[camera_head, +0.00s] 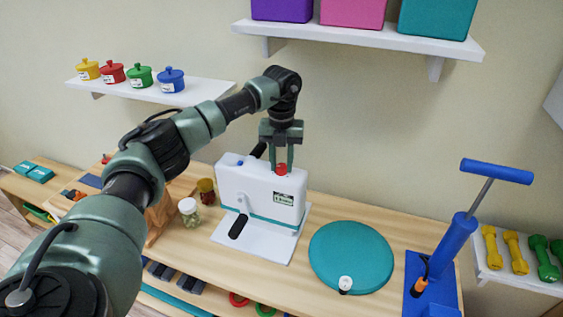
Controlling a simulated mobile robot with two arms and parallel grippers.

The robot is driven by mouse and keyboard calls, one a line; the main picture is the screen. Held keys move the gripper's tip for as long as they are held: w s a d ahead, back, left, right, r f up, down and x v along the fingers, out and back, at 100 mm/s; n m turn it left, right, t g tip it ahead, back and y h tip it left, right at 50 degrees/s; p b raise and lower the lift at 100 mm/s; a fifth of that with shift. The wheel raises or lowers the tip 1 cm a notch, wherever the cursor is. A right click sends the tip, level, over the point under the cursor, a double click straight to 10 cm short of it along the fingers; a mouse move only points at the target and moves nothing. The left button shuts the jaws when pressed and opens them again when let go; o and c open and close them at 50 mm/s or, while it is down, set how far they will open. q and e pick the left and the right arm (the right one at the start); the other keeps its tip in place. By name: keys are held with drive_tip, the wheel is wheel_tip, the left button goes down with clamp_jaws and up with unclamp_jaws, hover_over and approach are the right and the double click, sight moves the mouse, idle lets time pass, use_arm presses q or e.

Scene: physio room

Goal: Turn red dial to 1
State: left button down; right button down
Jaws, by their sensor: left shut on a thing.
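The red dial (282,169) sits on top of a white machine (255,194) with a teal stripe, in the middle of the table. My left gripper (281,165) points down over the machine, and its fingers are shut on the red dial. The fingers hide part of the dial. The dial's number marks are too small to read. My right gripper is not in view.
A teal disc (350,255) lies right of the machine, with a small white gauge (345,284) at its edge. A blue pump (455,240) stands farther right. A lidded jar (189,212) stands at the left. A shelf (360,34) hangs above.

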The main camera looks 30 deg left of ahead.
sight(282, 165)
use_arm(q)
drive_tip(key=shift+w+r+n, duration=0.1)
drive_tip(key=shift+r+n, duration=0.1)
drive_tip(key=shift+n, duration=0.1)
drive_tip(key=c, duration=1.2)
unclamp_jaws()
drive_tip(key=shift+o, duration=0.7)
drive_tip(key=shift+f, duration=0.1)
wheel_tip(282, 165, up, 7)
drive_tip(key=shift+f+b, duration=0.1)
drive_tip(key=shift+b, duration=1.05)
drive_tip(key=shift+r, duration=0.55)
